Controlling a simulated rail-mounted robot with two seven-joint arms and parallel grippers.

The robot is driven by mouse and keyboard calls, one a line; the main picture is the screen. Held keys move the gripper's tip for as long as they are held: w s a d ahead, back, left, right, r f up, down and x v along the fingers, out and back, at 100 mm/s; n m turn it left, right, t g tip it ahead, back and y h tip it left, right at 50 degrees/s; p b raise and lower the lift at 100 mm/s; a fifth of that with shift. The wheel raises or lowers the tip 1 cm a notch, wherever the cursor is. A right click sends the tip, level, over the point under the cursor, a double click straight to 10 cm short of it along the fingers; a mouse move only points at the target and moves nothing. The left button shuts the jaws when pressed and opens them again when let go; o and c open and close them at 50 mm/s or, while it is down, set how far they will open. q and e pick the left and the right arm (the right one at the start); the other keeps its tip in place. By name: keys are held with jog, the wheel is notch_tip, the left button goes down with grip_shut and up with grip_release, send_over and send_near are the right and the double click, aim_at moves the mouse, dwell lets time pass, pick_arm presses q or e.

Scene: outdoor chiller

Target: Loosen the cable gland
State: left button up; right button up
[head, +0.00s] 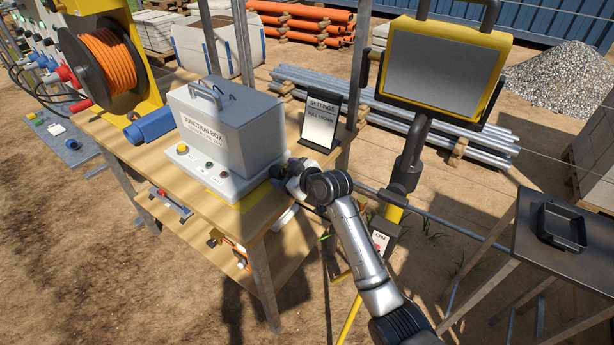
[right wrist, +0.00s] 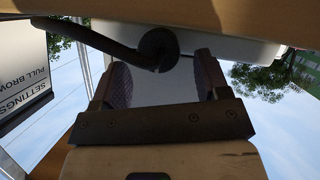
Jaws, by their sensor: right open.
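The grey junction box (head: 222,125) stands on the wooden table, with a handle on its lid and a label on its front. My right gripper (head: 290,172) is beside the box's right end. In the right wrist view, the open right gripper (right wrist: 162,72) has a finger on each side of a dark round fitting (right wrist: 158,46), seemingly the cable gland. A dark cable (right wrist: 85,33) runs from it to the left. I cannot tell whether the fingers touch the gland. In the head view the gland is not distinguishable. My left gripper is not in view.
A settings sign (head: 320,122) stands at the table's back right corner. An orange cable reel (head: 108,62) and a blue connector (head: 150,125) are left of the box. A yellow-framed floodlight (head: 440,70) stands behind my right arm. A black tray (head: 562,228) sits on the right-hand table.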

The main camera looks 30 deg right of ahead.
jog(key=p+v, duration=0.3)
jog(key=v, duration=0.8)
dwell(0.3)
